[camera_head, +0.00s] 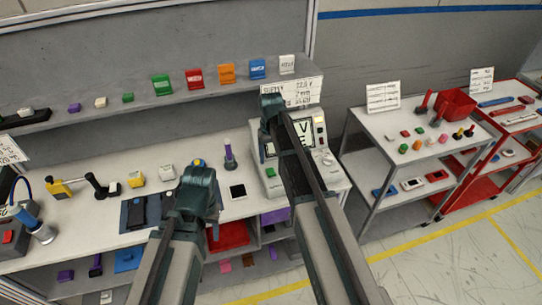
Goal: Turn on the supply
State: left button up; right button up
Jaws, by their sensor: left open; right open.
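The supply appears to be the beige boxy device (335,172) on the right end of the workbench. It has a screen (304,131) with dark characters, a column of small controls (320,130) right of the screen, and a green button (270,172) at its lower left. My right gripper (272,106) is open, in front of the device's upper left in the picture. My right arm hides the middle of its front. My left gripper (198,167) is open over the bench, left of the device. I cannot tell whether either gripper touches anything.
Coloured boxes stand on the shelf (130,112) above. A grey cart (378,150) and a red cart (490,160) stand right, with open floor in front.

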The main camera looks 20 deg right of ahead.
pick_arm(q)
notch_tip(320, 180, up, 7)
jog(key=p, duration=0.6)
jog(key=shift+r, duration=0.2)
pick_arm(e)
notch_tip(320, 180, up, 7)
jog(key=shift+r, duration=0.2)
pick_arm(q)
notch_tip(320, 180, down, 10)
jog(key=b, duration=1)
jog(key=shift+f, duration=0.25)
pick_arm(e)
jog(key=s+a+f+n, duration=0.1)
jog(key=s+a+f, duration=0.2)
jog(key=s, duration=0.5)
jog(key=s+a+f+n, duration=0.1)
jog(key=s+a+f, duration=0.3)
jog(key=s+a, duration=0.2)
jog(key=s+a+f+n+h, duration=0.1)
jog(key=s+a+f, duration=0.2)
jog(key=s, duration=0.7)
jog(key=shift+s+a+f, duration=0.2)
jog(key=shift+a, duration=0.45)
pick_arm(q)
jog(key=shift+d, duration=0.1)
pick_arm(e)
jog(key=shift+d, duration=0.1)
